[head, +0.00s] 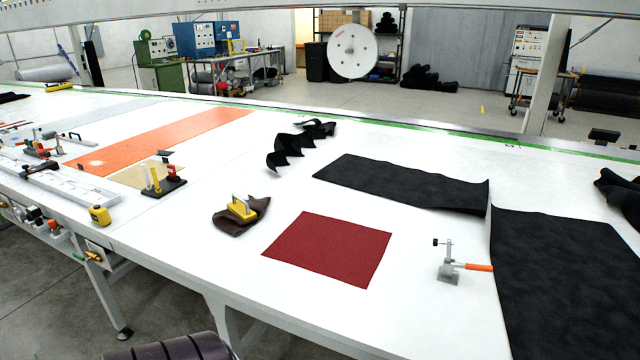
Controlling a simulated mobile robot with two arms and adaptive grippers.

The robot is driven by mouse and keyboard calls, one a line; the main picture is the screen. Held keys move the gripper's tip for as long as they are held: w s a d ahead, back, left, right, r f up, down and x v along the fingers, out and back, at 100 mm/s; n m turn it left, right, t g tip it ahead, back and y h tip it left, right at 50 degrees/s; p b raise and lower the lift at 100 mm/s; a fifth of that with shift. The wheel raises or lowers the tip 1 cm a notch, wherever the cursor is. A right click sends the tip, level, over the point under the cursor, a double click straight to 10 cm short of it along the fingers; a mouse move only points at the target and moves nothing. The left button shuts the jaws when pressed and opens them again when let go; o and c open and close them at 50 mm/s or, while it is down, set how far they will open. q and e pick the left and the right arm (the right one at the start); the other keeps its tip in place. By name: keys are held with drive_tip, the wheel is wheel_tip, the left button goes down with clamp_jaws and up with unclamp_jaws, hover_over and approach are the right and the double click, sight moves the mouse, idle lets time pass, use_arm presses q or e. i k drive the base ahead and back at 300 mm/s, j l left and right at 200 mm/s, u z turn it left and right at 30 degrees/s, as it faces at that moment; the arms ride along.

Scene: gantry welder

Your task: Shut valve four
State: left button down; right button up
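A brass valve (93,256) with a green handle sits low at the front edge of the long white table, at the left of the head view. Farther left along the same edge is a row of small fittings (38,216) with red and black parts, some perhaps valves too. They are small, and I can read no numbers, so I cannot tell which one is valve four or how its handle is set. Neither of my grippers is in view.
The white table (210,240) bears a yellow tape measure (100,215), clamps, a red fabric square (330,248), an orange sheet (160,138) and black sheets (565,280). A table leg (108,300) stands below the brass valve. Grey floor (50,315) shows clear at the lower left.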

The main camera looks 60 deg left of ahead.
sight(77, 256)
drive_tip(key=u, duration=1.2)
drive_tip(key=j, duration=0.05)
